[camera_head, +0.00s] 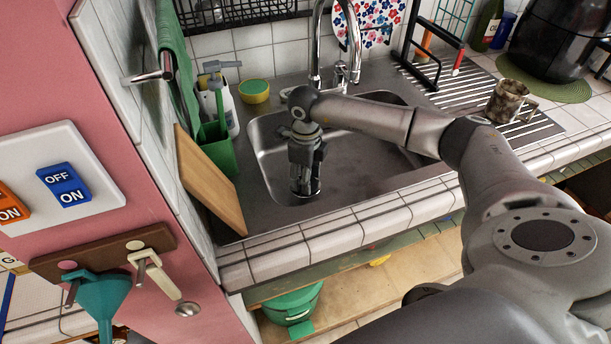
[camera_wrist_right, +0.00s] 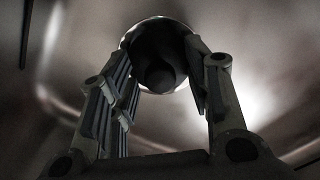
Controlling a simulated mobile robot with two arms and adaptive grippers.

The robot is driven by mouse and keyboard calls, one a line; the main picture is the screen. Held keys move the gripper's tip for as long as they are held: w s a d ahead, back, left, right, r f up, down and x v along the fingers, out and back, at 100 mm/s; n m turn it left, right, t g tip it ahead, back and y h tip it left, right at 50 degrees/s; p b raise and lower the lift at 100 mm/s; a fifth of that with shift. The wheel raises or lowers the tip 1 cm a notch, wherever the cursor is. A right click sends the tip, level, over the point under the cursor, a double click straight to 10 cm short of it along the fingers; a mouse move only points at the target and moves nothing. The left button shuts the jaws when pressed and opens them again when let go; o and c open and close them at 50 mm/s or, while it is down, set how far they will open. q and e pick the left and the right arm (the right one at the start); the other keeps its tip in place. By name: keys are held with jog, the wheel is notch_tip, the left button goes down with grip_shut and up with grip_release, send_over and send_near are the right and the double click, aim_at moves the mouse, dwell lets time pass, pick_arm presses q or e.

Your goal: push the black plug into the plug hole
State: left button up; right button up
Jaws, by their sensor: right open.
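The sink basin (camera_head: 357,160) is bare grey metal, and my right gripper (camera_head: 305,187) points down into its front left part. In the right wrist view, my right gripper (camera_wrist_right: 161,72) is open, with one finger on each side of a dark round shape. That shape looks like the black plug (camera_wrist_right: 158,45), with a rounded knob facing the camera. A bright metal rim (camera_wrist_right: 133,31), seemingly the plug hole's, curves around it. I cannot tell how deep the plug sits or whether the fingers touch it. In the head view, the gripper hides the plug and hole.
The chrome tap (camera_head: 316,50) stands behind the basin. A wooden board (camera_head: 209,182) leans at the left, near a green caddy (camera_head: 217,148) and a yellow-green sponge (camera_head: 254,91). A mug (camera_head: 507,101) stands on the drainer at right.

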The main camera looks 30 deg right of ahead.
notch_tip(320, 180, up, 12)
dwell(0.4)
jog(key=shift+f, duration=0.1)
